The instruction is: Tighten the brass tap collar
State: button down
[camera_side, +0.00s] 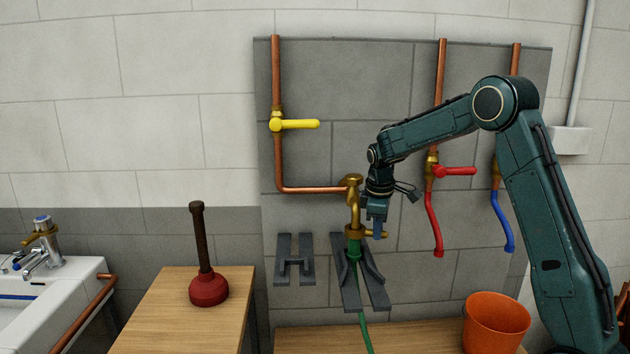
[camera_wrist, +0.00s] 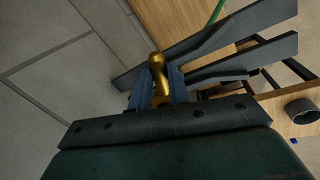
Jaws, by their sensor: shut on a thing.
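The brass tap (camera_side: 353,205) hangs from the copper pipe on the grey wall panel. The brass collar (camera_side: 353,231) is at its lower end, with a green hose fitting (camera_side: 354,249) just below. A short brass lever (camera_side: 386,235) sticks out from the collar to the right. My gripper (camera_side: 377,232) points down and is shut on this lever. In the wrist view the lever's rounded end (camera_wrist: 156,60) shows between the blue fingers (camera_wrist: 160,82). The fingers hide part of the lever, and how tight the collar sits cannot be told.
A grey forked bracket (camera_side: 350,290) surrounds the green hose (camera_side: 364,325); another bracket (camera_side: 294,262) is left of it. A plunger (camera_side: 208,288) and an orange bucket (camera_side: 496,325) stand below.

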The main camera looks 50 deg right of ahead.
aim_at(357, 233)
jog(key=shift+a, duration=0.15)
jog(key=a+m, duration=0.1)
jog(key=m, duration=0.1)
jog(key=a+m+g, duration=0.1)
jog(key=m, duration=0.1)
jog(key=a+m, duration=0.1)
jog(key=m, duration=0.2)
jog(key=shift+a, duration=0.15)
jog(key=m, duration=0.1)
jog(key=a+m+g, duration=0.1)
jog(key=m, duration=0.1)
jog(key=shift+w+a+m, duration=0.3)
jog(key=shift+w, duration=0.05)
jog(key=shift+w+a+m+g, duration=0.15)
jog(key=shift+w+a+m, duration=0.2)
jog(key=shift+m, duration=0.5)
jog(key=shift+w+a+m+g, duration=0.2)
jog(key=shift+a+m, duration=0.1)
jog(key=shift+m, duration=0.55)
jog(key=c, duration=1.3)
grip_release()
jog(key=shift+r, duration=0.1)
